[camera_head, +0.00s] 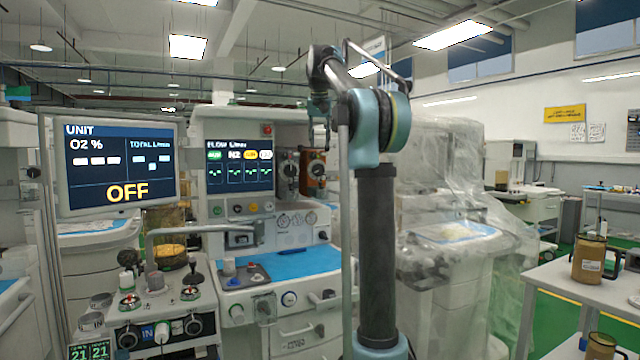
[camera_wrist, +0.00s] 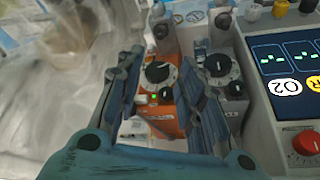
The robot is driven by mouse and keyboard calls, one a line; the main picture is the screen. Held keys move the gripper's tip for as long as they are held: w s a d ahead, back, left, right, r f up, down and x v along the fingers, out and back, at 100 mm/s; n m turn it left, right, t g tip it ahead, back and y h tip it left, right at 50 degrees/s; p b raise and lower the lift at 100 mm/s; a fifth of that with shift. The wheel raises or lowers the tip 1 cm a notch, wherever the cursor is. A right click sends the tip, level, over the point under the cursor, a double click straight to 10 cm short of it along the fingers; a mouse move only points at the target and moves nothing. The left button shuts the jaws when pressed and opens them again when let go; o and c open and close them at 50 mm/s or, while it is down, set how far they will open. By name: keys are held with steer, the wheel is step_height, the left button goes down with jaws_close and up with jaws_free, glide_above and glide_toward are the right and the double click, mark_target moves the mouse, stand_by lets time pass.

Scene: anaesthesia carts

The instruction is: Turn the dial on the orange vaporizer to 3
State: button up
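The orange vaporizer (camera_head: 314,186) stands right of the flow screen on the anaesthesia machine in the head view, with a dark round dial (camera_head: 317,168) on its front. In the wrist view the orange body (camera_wrist: 168,117) and its black dial (camera_wrist: 159,73) show between my fingers. The dial's numbers are too small to read. My gripper (camera_wrist: 160,66) is open and empty, its fingers spread to either side of the dial in the picture; I cannot tell how far off it is. In the head view my gripper (camera_head: 319,108) hangs above the vaporizers.
A second, pale vaporizer with a black dial (camera_wrist: 222,69) stands close beside the orange one. The flow screen (camera_head: 239,163) and a red knob (camera_wrist: 306,144) are nearby. A plastic-draped machine (camera_head: 440,170) stands to the right. A large monitor (camera_head: 122,165) reads OFF.

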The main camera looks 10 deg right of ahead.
mark_target(320, 185)
steer(key=x, duration=1.7)
steer(key=shift+w+f, duration=0.1)
steer(key=shift+f, duration=0.05)
jaws_close()
